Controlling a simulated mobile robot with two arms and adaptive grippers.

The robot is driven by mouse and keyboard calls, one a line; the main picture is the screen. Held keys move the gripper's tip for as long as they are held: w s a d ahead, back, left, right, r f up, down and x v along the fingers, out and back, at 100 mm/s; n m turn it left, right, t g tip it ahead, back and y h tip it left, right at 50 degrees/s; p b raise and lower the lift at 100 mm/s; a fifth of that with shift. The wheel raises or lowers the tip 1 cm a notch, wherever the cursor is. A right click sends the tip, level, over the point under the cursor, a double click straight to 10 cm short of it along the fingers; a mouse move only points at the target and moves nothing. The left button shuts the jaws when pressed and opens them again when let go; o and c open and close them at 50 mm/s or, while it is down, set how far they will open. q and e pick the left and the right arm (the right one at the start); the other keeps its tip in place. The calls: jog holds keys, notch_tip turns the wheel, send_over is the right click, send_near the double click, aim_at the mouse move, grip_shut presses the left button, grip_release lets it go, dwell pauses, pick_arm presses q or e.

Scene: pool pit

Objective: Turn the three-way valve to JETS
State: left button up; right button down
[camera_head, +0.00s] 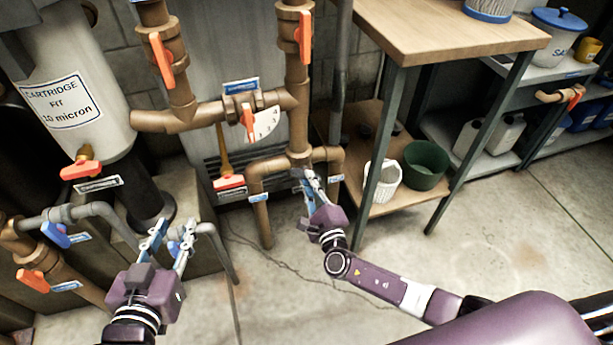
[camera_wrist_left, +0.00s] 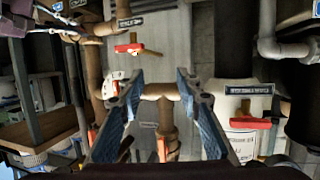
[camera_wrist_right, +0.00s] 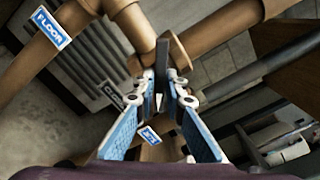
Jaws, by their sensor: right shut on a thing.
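The three-way valve (camera_head: 299,160) sits at the foot of the brown vertical pipe, where brown branches lead left and right. My right gripper (camera_head: 311,178) is at this valve from the front. In the right wrist view its fingers (camera_wrist_right: 161,78) are shut on the valve's dark handle (camera_wrist_right: 160,100), which is mostly hidden between them. A blue FLOOR tag (camera_wrist_right: 50,40) shows on one branch. Another blue tag (camera_wrist_right: 150,135) is too small to read surely. My left gripper (camera_head: 171,238) is open and empty, left of the valve and apart from it; its spread fingers show in the left wrist view (camera_wrist_left: 158,85).
A filter housing (camera_head: 68,85) and grey pipes (camera_head: 95,212) stand left. A wooden bench (camera_head: 440,35) with a green bucket (camera_head: 424,165) below stands right. The front floor is clear.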

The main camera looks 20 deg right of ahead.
jog(key=shift+f, duration=0.1)
jog(key=shift+m, duration=0.4)
pick_arm(q)
jog(key=shift+w+d+r+t+h, duration=0.2)
jog(key=shift+r+t, duration=0.1)
jog(key=shift+r, duration=0.3)
jog(key=shift+w+d+r+t+h, duration=0.1)
jog(key=shift+w+r+t, duration=0.15)
jog(key=shift+r, duration=0.3)
pick_arm(e)
jog(key=c, duration=1.9)
grip_release()
jog(key=shift+s, duration=0.1)
